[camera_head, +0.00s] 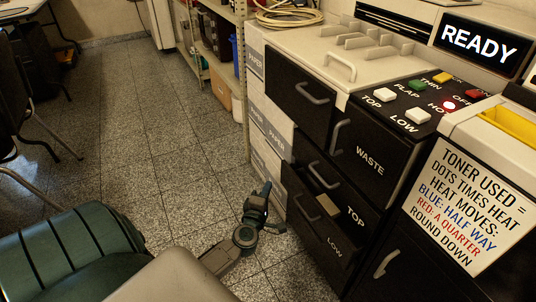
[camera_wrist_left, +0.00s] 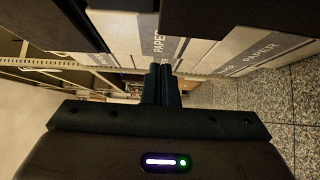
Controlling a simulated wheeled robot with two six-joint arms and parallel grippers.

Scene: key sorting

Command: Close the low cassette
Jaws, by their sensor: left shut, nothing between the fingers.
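The low cassette (camera_head: 320,243) is the black bottom drawer labelled LOW in the head view. It seems to stand out from the cabinet, with a tan patch showing behind its front edge. Its grey handle (camera_head: 305,207) is on the front. The top cassette (camera_head: 352,190), labelled TOP, is just above it. My left gripper (camera_head: 266,188) is low over the floor, left of the low cassette's front and apart from it. In the left wrist view its two dark fingers (camera_wrist_left: 163,84) are together and empty. My right gripper is not in view.
Stacked paper boxes (camera_head: 265,120) stand left of the drawers and show ahead of the fingers in the left wrist view (camera_wrist_left: 200,50). A shelf (camera_head: 222,60) stands farther back. The waste drawer (camera_head: 372,160) is above the cassettes.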

